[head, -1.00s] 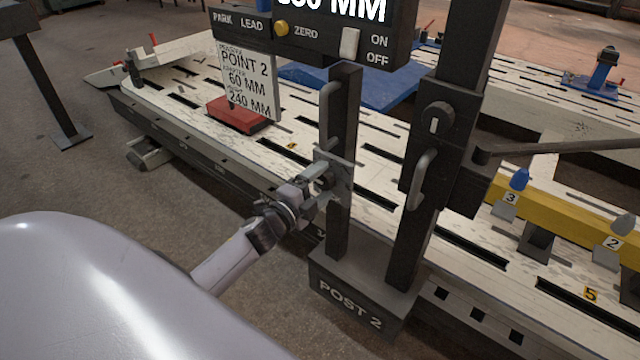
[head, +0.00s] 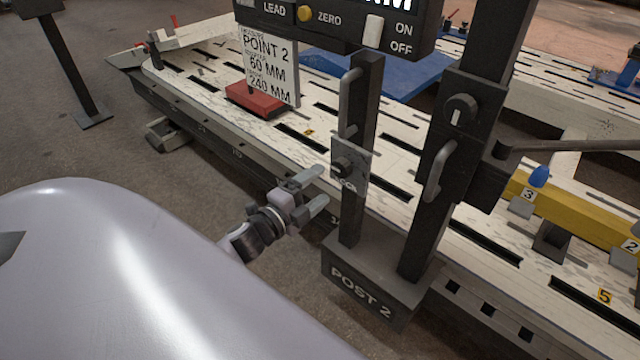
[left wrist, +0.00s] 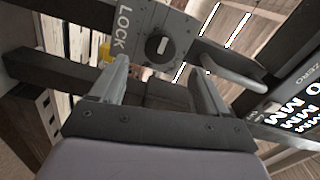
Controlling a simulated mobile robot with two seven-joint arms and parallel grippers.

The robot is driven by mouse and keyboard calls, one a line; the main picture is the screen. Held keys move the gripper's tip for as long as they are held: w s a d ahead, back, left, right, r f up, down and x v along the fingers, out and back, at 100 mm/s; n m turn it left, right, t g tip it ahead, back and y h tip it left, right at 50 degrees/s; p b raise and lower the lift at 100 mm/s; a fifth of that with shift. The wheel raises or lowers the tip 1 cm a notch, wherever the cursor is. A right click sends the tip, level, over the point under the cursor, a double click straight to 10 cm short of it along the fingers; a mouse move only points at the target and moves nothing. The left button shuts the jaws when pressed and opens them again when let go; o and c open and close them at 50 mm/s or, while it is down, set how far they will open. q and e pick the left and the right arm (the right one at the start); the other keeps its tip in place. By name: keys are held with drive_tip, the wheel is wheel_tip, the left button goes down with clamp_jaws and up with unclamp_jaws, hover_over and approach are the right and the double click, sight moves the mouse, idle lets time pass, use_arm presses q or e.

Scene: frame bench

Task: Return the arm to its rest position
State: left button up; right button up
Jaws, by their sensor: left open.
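A grey plate with a round knob, the lock (head: 347,167), sits on the front upright of that post, a short way right of the fingertips. In the left wrist view the two open fingers (left wrist: 158,85) point toward the lock plate (left wrist: 140,20), which carries the word LOCK and a dark knob. No contact between fingers and knob shows. My right gripper is not in view.
The long slotted bench (head: 400,150) runs behind the post. A control box (head: 340,22) with a yellow button hangs above. A sign reading POINT 2 (head: 268,62) stands on a red base (head: 256,99). A yellow beam (head: 590,212) lies at right. Open floor (head: 130,165) lies at left.

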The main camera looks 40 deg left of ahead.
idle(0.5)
use_arm(q)
drive_tip(key=s+d+f+n+g+p, duration=0.2)
drive_tip(key=s+d+n+g+p, duration=0.5)
drive_tip(key=s+d+n+p, duration=0.3)
drive_tip(key=s+d+n, duration=0.4)
drive_tip(key=s, duration=0.5)
drive_tip(key=shift+d+f+h+p, duration=0.25)
drive_tip(key=shift+d+h+p, duration=0.05)
drive_tip(key=shift+d, duration=0.05)
